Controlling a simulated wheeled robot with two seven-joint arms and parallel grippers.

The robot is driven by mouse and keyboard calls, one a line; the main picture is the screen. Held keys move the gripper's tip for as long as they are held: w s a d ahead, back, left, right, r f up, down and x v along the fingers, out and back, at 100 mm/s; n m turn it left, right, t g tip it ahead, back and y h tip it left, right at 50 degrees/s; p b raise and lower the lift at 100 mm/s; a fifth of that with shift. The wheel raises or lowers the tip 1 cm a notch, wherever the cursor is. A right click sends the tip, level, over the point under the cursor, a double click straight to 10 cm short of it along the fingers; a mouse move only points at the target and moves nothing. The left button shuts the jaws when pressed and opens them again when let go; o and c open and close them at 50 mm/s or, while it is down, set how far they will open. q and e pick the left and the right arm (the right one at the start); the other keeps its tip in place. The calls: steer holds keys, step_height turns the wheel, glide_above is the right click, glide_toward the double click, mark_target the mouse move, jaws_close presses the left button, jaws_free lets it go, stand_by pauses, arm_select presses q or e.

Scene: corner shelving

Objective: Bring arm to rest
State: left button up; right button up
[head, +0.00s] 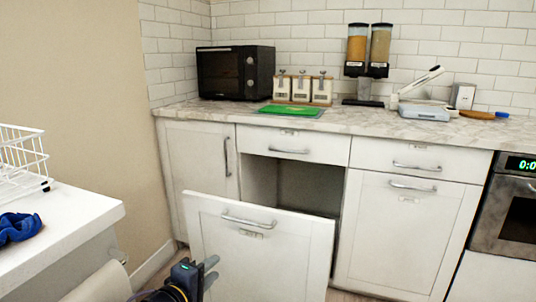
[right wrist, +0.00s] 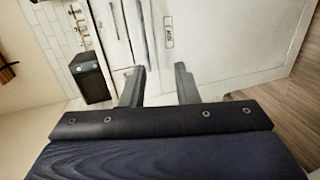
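My right gripper (head: 210,270) is low at the bottom of the head view, just in front of the left part of a white cabinet front (head: 262,252) that stands out from the counter. In the right wrist view my right gripper (right wrist: 160,84) has its two grey fingers apart with nothing between them. White cabinet fronts show beyond the fingers; I cannot tell whether a finger touches one. My left gripper is in neither view.
The pulled-out front leaves a dark opening (head: 308,188) behind it. The marble counter (head: 220,113) holds a black microwave (head: 235,72), dispensers (head: 368,50) and canisters. At left, a white surface (head: 75,218) holds a wire rack (head: 22,158) and blue cloth (head: 18,228).

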steer(key=s+d+f+m+g, duration=0.1)
steer(key=d+m+g, duration=0.15)
steer(key=d, duration=0.55)
steer(key=s+d+f+m+g+y, duration=0.1)
steer(key=s+d+m+g, duration=0.15)
steer(key=d, duration=0.65)
steer(key=s+d+f+m+g, duration=0.1)
steer(key=d+g, duration=0.3)
steer(key=d, duration=0.4)
steer(key=s+d+f+m+g+y, duration=0.15)
steer(key=s+d+m+y, duration=0.25)
steer(key=s+d, duration=0.55)
steer(key=s+a+f+m+t+y, duration=0.15)
steer(key=s+m+y, duration=0.3)
steer(key=s, duration=0.85)
step_height(320, 180, up, 34)
steer(key=p, duration=3.3)
steer(key=shift+w+d+f+t, duration=0.2)
steer(key=shift+w+f+t, duration=0.05)
steer(key=shift+t, duration=0.05)
steer(key=shift+m, duration=0.25)
